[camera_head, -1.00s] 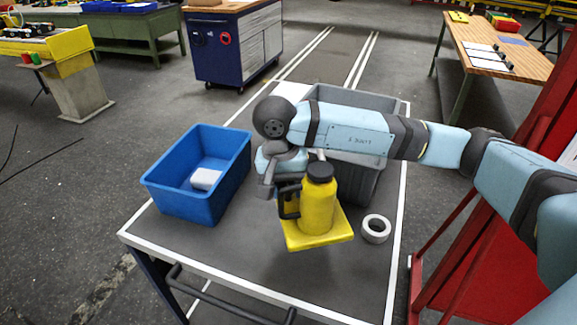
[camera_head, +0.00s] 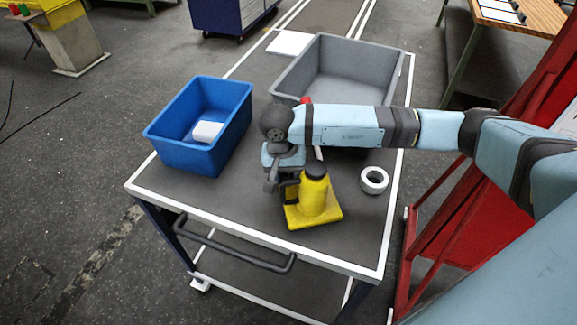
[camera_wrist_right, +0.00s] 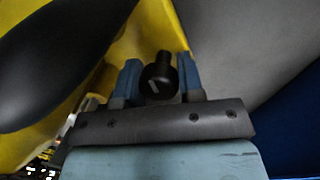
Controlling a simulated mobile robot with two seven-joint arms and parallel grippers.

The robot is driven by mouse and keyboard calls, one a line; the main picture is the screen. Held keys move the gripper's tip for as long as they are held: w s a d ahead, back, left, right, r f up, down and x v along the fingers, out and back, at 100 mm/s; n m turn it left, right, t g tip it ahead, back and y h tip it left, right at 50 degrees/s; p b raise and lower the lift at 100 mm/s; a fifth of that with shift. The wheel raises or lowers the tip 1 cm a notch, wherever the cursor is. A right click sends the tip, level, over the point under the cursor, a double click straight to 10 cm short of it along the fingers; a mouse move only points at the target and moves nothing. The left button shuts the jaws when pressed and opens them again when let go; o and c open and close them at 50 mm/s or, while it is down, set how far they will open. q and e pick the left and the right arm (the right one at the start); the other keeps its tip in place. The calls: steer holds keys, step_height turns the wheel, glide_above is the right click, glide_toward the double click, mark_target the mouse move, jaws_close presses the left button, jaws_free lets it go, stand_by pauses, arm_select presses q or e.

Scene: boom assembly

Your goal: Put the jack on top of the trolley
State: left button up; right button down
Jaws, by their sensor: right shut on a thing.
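The jack (camera_head: 314,197) is yellow with a black cap, a black side handle and a flat square base. It is upright over the front middle of the dark, white-edged trolley top (camera_head: 225,215). I cannot tell whether its base touches the top. My right gripper (camera_head: 274,182) is at the jack's left side, shut on its black handle. In the right wrist view, the fingers (camera_wrist_right: 160,80) sit on both sides of a round black part, with the yellow jack (camera_wrist_right: 158,28) behind. My left gripper is not in view.
On the trolley, a blue bin (camera_head: 170,135) holding a white block (camera_head: 207,131) stands left. A grey bin (camera_head: 290,82) is at the back, partly behind my arm. A white tape roll (camera_head: 374,180) lies right of the jack. A red frame (camera_head: 455,215) stands right of the trolley.

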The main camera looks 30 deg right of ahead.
steer(key=shift+w+f, duration=0.1)
steer(key=shift+f, duration=0.8)
steer(key=c, duration=1.2)
jaws_free()
steer(key=shift+f, duration=0.25)
steer(key=o, duration=0.5)
steer(key=shift+r, duration=0.1)
steer(key=shift+c, duration=0.2)
steer(key=shift+r, duration=0.3)
steer(key=r+b, duration=0.1)
steer(key=r, duration=0.6)
steer(key=a+r+b, duration=0.1)
steer(key=r, duration=0.2)
steer(key=shift+w+a+r+b, duration=0.1)
steer(key=shift+w+r+b, duration=0.15)
steer(key=shift+w+b, duration=0.15)
steer(key=shift+r, duration=0.4)
